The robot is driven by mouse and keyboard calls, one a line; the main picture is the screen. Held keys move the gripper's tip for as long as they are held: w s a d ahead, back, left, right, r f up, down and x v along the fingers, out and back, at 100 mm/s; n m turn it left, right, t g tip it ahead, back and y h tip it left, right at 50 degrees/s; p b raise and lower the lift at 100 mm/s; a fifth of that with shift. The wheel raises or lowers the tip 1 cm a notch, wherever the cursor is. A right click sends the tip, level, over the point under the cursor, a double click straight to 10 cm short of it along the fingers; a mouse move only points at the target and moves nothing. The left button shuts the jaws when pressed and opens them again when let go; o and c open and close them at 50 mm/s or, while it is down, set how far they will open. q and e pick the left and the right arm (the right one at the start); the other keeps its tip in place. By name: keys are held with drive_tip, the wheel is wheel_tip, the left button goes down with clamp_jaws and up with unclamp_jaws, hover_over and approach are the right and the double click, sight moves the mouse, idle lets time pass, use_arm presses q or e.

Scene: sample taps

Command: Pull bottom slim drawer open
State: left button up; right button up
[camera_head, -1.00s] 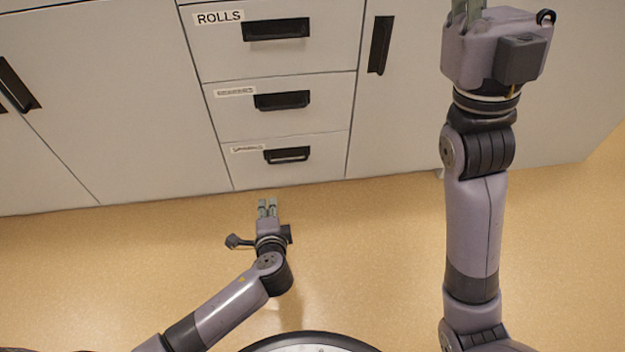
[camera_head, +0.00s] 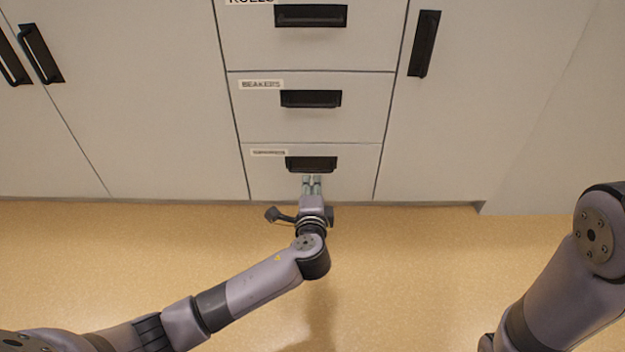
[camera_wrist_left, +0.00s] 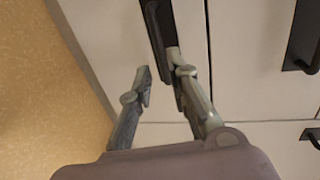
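The bottom slim drawer (camera_head: 350,185) is closed, flush in the cabinet front, with a small label too blurred to read. Its black handle (camera_head: 311,164) runs level across the upper part of its front. My left gripper (camera_head: 312,179) points at the drawer from below, its fingertips just under the handle. In the left wrist view the fingers (camera_wrist_left: 160,70) are apart with nothing clamped between them. The black handle (camera_wrist_left: 158,22) shows beyond the tips, with the right finger overlapping it. I cannot tell whether they touch. My right gripper is out of view.
Above are the closed BEAKERS drawer (camera_head: 311,99) and another closed drawer (camera_head: 310,16). Closed cabinet doors with black handles flank the drawers. The tan floor (camera_head: 420,270) in front of the cabinet is clear. My right arm shows at lower right.

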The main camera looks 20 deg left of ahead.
sight(312, 170)
use_arm(q)
drive_tip(key=shift+b+x, duration=1.9)
drive_tip(key=shift+x, duration=2)
clamp_jaws()
